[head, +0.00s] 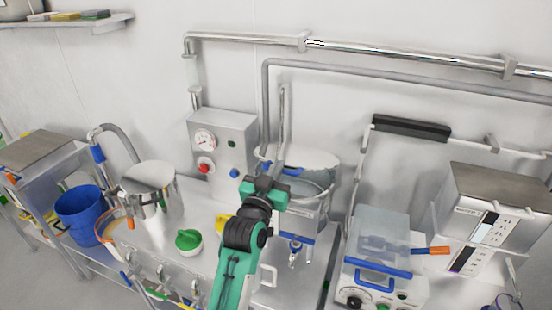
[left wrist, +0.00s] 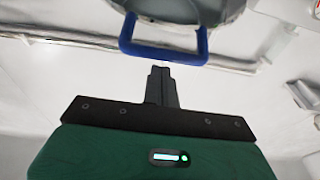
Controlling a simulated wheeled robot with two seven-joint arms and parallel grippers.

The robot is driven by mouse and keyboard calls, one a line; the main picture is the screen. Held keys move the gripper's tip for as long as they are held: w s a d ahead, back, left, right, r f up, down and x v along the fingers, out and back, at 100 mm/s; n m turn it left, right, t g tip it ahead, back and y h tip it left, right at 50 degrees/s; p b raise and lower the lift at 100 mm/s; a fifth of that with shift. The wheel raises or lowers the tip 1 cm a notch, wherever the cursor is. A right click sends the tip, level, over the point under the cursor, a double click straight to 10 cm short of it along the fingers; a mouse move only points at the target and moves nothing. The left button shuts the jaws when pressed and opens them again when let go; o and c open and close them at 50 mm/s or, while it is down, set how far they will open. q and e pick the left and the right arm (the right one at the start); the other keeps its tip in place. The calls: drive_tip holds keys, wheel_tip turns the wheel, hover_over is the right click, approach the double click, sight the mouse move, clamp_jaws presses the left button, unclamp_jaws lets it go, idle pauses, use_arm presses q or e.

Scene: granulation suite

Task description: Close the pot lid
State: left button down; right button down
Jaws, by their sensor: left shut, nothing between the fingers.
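The steel pot (head: 318,190) stands near the back wall, with its rounded lid (head: 305,159) raised and tilted at the back of its rim. A blue handle on the lid shows partly behind my left gripper (head: 269,167). In the left wrist view, the underside or edge of the lid (left wrist: 185,8) is at the top, with its blue handle (left wrist: 163,55) just beyond the tips of my left gripper (left wrist: 161,72). My left gripper is shut and empty; I cannot tell whether it touches the handle. My right gripper is out of view.
A control box (head: 222,145) stands left of the pot. A smaller steel pot (head: 150,203), a blue bucket (head: 82,215) and a green-topped container (head: 189,242) are farther left. A bench device (head: 375,270) and a steel cabinet (head: 490,225) stand on the right.

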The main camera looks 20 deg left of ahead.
use_arm(q)
drive_tip(key=shift+w+f, duration=0.1)
drive_tip(key=shift+f, duration=0.15)
